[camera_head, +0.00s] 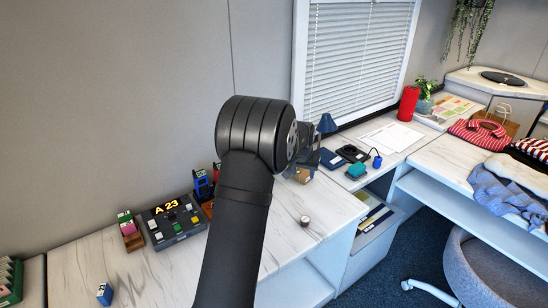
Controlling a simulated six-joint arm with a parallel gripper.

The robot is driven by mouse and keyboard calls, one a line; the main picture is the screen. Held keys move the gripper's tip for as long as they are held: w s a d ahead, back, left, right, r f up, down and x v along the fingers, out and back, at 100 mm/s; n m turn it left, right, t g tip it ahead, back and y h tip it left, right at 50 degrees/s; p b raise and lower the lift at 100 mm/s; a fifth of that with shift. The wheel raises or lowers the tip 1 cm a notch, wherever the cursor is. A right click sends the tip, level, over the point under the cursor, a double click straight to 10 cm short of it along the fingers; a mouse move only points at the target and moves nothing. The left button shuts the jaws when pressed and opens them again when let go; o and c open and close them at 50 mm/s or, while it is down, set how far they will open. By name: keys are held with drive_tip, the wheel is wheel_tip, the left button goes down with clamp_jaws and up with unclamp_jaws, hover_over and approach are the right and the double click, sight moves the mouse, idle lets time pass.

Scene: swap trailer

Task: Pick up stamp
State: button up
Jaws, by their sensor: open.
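I cannot tell for certain which object is the stamp. A small blue block with a white label (104,294) stands alone on the marble counter at the lower left. Similar blue-and-dark upright pieces (201,184) stand behind the button box, partly hidden by my arm. A small round brown-and-white piece (304,221) sits on the counter right of my arm. My gripper (309,160) shows only in part behind my wrist, open, over the counter's back right near a small tan block (302,176). Its fingertips are mostly hidden.
A button box with an "A 23" display (173,219) and a red-and-green block holder (130,231) stand at left. Dark pads (350,153), a teal item (357,171) and white paper (391,136) lie right. The counter's front (150,285) is mostly clear.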

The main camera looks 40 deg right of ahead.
drive_tip(key=w+d+r+m+h, duration=0.2)
drive_tip(key=w+r+m, duration=0.15)
drive_tip(key=w, duration=0.95)
hover_over(300, 174)
drive_tip(key=w, duration=0.2)
drive_tip(key=shift+n, duration=0.35)
drive_tip(key=shift+w+a+f, duration=0.1)
drive_tip(key=shift+a+f, duration=0.05)
drive_tip(key=shift+f, duration=2.95)
drive_tip(key=shift+w+a+f, duration=0.1)
drive_tip(key=shift+a+f, duration=0.05)
drive_tip(key=shift+f, duration=2.95)
drive_tip(key=shift+w+d+f, duration=0.1)
drive_tip(key=shift+d+f, duration=0.25)
drive_tip(key=shift+f, duration=0.1)
clamp_jaws()
